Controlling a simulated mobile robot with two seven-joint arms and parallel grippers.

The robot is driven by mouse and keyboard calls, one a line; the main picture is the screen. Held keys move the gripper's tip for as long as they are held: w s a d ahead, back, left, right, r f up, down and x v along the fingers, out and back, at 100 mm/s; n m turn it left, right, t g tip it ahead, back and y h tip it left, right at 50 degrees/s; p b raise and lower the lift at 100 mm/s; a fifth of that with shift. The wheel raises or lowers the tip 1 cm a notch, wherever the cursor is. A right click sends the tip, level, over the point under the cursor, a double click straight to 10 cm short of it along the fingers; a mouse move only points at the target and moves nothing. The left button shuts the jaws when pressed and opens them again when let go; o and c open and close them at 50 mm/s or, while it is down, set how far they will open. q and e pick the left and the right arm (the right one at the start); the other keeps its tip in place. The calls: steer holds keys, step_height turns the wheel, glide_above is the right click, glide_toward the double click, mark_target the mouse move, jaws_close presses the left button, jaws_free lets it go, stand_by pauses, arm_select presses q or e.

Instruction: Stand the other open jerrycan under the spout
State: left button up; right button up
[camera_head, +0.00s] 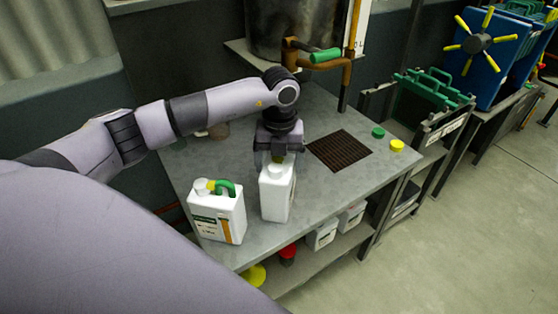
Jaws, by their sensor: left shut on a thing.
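My left gripper (279,157) points down and is shut on the top of a plain white jerrycan (277,195). The spout (345,75) is a brown pipe from the tank, with a green lever (325,55), above the grate's far side. My right gripper is not in view.
A green cap (378,132) and a yellow cap (397,145) lie on the bench (325,197) right of the grate. White cans (322,233) and a red item (288,254) sit on the lower shelf. The tank (290,25) stands behind.

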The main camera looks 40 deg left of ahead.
arm_select(q)
steer(key=shift+r, duration=0.1)
steer(key=o, duration=1.7)
steer(key=shift+f, duration=0.2)
steer(key=shift+o, duration=0.2)
step_height(320, 180, up, 12)
steer(key=shift+d+r+b, duration=0.1)
steer(key=shift+r+b, duration=0.1)
steer(key=shift+b, duration=0.25)
steer(key=shift+f, duration=0.1)
